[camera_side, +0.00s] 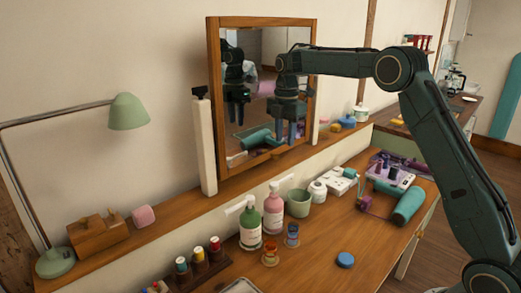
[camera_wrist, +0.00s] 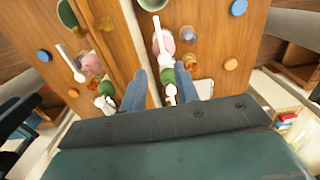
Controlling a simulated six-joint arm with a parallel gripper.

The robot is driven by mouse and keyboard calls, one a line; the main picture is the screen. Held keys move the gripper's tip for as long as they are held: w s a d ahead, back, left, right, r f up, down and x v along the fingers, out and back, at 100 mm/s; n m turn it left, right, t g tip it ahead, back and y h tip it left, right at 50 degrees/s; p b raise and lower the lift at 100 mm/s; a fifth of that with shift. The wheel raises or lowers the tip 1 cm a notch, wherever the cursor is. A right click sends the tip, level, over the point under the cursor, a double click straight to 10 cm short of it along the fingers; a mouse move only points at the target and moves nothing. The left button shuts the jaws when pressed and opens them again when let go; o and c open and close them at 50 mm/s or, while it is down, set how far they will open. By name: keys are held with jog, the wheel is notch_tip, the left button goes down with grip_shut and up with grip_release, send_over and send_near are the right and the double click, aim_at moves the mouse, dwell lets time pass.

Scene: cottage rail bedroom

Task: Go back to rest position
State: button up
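My gripper (camera_side: 291,132) hangs fingers-down in front of the mirror, high above the wooden counter (camera_side: 318,251). In the wrist view its two blue-grey fingers (camera_wrist: 169,82) stand apart with nothing held between them. The green pump bottle (camera_side: 250,228) and the pink pump bottle (camera_side: 273,212) stand upright on the counter, lower than the gripper and apart from it. The pink bottle also shows beyond the fingers in the wrist view (camera_wrist: 164,43).
The wood-framed mirror (camera_side: 213,75) stands close behind my gripper and reflects the arm. A green cup (camera_side: 299,204), a blue disc (camera_side: 345,260), a teal cylinder (camera_side: 409,205) and a spool rack (camera_side: 205,270) are on the counter. A green lamp (camera_side: 128,112) is at left.

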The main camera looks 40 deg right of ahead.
jog(key=shift+r, duration=0.4)
jog(key=s+a+r+m+t, duration=0.1)
jog(key=s+a+r+m, duration=0.35)
jog(key=s, duration=0.35)
jog(key=s+a+r+m+t, duration=0.2)
jog(key=s+a+r+m, duration=0.15)
jog(key=s+r, duration=0.35)
jog(key=s+a+f+m+t, duration=0.1)
jog(key=s+f+m, duration=0.2)
jog(key=s, duration=0.8)
jog(key=s+a+f+m+t, duration=0.1)
jog(key=s+a+f+m, duration=0.1)
jog(key=s+f+m, duration=0.2)
jog(key=s+m, duration=0.3)
jog(key=s, duration=0.4)
jog(key=shift+s+f+t, duration=0.15)
jog(key=shift+f+t, duration=0.1)
jog(key=shift+t, duration=0.05)
jog(key=shift+a, duration=0.1)
